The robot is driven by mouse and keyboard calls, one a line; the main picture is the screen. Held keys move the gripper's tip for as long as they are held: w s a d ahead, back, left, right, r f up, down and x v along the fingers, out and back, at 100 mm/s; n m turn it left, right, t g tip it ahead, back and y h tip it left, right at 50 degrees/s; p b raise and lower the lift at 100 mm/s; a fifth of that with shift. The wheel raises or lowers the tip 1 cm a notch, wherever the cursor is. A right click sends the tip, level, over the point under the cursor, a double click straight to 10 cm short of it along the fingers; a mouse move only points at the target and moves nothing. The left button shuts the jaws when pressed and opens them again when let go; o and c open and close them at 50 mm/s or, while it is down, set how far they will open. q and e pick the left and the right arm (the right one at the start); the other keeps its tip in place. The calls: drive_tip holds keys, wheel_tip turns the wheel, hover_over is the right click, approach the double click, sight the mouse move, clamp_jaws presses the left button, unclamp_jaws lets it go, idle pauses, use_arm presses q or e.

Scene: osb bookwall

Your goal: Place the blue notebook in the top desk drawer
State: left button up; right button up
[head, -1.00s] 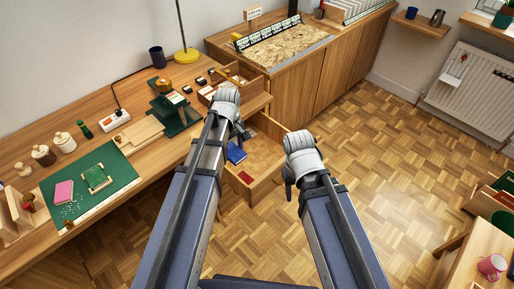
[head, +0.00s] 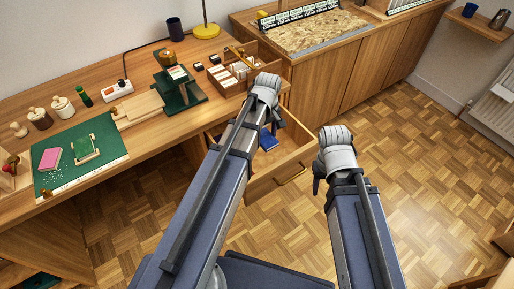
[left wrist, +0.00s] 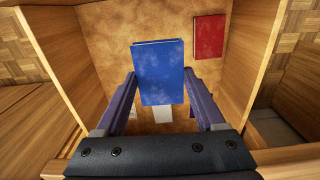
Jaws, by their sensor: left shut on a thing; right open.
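The blue notebook (head: 268,141) is between the fingers of my left gripper (head: 270,124); the left wrist view shows the notebook (left wrist: 158,72) close up, with a finger on each side. My left gripper (left wrist: 160,102) is shut on it. The notebook is over or inside the open desk drawer (head: 282,184), within its walls; I cannot tell whether it touches the bottom. A red book (left wrist: 209,37) lies on the drawer floor beside it in the left wrist view. My right gripper (head: 318,183) is open and empty, right of the drawer.
The desk above holds a green cutting mat (head: 62,170), a pink pad (head: 50,159), a green stand (head: 180,90) and a wooden compartment tray (head: 240,70). A cabinet (head: 320,85) stands behind the drawer. The parquet floor at right is clear.

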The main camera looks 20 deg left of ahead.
sight(266, 160)
use_arm(q)
drive_tip(key=shift+w+d+f+b, duration=0.1)
drive_tip(key=shift+w+f+b, duration=0.05)
drive_tip(key=shift+f+b, duration=0.4)
drive_tip(key=shift+w+d+f+b, duration=0.1)
drive_tip(key=shift+f+b, duration=0.2)
drive_tip(key=shift+f, duration=0.3)
wheel_tip(266, 160, down, 10)
drive_tip(key=b, duration=1)
drive_tip(key=shift+f, duration=0.1)
use_arm(e)
wheel_tip(266, 160, down, 12)
drive_tip(key=shift+w+d, duration=0.25)
drive_tip(key=shift+w, duration=0.05)
drive_tip(key=shift+f, duration=0.25)
use_arm(q)
drive_tip(key=o, duration=1.5)
use_arm(e)
drive_tip(key=shift+r, duration=0.1)
use_arm(q)
wheel_tip(266, 160, up, 12)
drive_tip(key=p, duration=1.2)
drive_tip(key=shift+r, duration=0.2)
use_arm(e)
wheel_tip(266, 160, up, 12)
